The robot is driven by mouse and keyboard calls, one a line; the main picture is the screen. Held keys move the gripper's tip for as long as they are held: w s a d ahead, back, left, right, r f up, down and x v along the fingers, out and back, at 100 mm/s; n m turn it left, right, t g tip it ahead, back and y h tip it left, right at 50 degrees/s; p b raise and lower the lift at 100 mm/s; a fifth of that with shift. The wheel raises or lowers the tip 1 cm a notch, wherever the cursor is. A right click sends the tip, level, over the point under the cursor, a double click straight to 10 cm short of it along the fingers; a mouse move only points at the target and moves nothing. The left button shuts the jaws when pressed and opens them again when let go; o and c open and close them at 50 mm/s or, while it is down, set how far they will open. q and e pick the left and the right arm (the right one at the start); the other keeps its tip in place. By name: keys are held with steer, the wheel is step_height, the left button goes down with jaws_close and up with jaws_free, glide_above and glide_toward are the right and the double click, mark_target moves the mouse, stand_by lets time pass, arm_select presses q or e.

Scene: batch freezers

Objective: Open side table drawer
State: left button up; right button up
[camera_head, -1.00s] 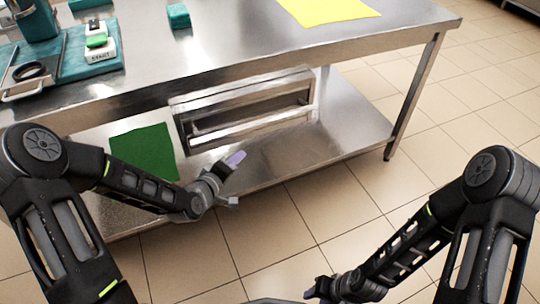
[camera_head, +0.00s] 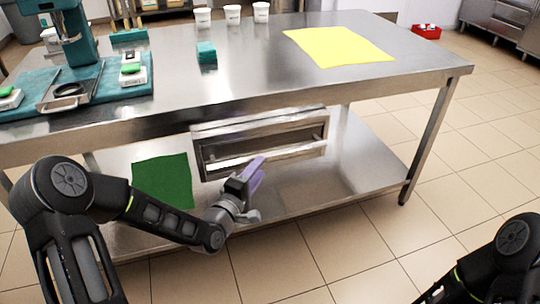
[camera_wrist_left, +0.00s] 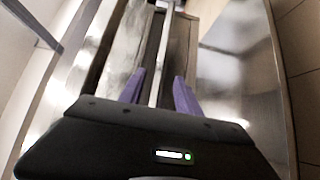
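The side table drawer (camera_head: 262,143) is a metal unit hanging under the steel table's top, with a long pale bar handle (camera_head: 240,161) across its dark front. It looks shut. My left gripper (camera_head: 256,174) is just in front of the drawer, below its middle. In the left wrist view its two purple fingers (camera_wrist_left: 159,88) are spread apart. The bar handle (camera_wrist_left: 163,58) runs lengthwise ahead and shows in the gap between them; I cannot tell whether they touch it. My right gripper is out of view; only part of my right arm shows at bottom right.
The steel table (camera_head: 300,92) has a lower shelf (camera_head: 350,160) with a green cloth (camera_head: 163,181). On top are a yellow sheet (camera_head: 337,46), a teal block (camera_head: 206,53), white cups (camera_head: 232,14) and teal equipment at left. Tiled floor (camera_head: 420,245) is free in front.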

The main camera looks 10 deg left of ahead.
mark_target(269, 157)
arm_select(q)
steer(key=b+x, duration=0.1)
steer(key=x, duration=0.6)
steer(key=shift+w+b, duration=0.3)
steer(key=shift+w, duration=0.1)
steer(key=shift+c, duration=0.6)
jaws_close()
stand_by(0.5)
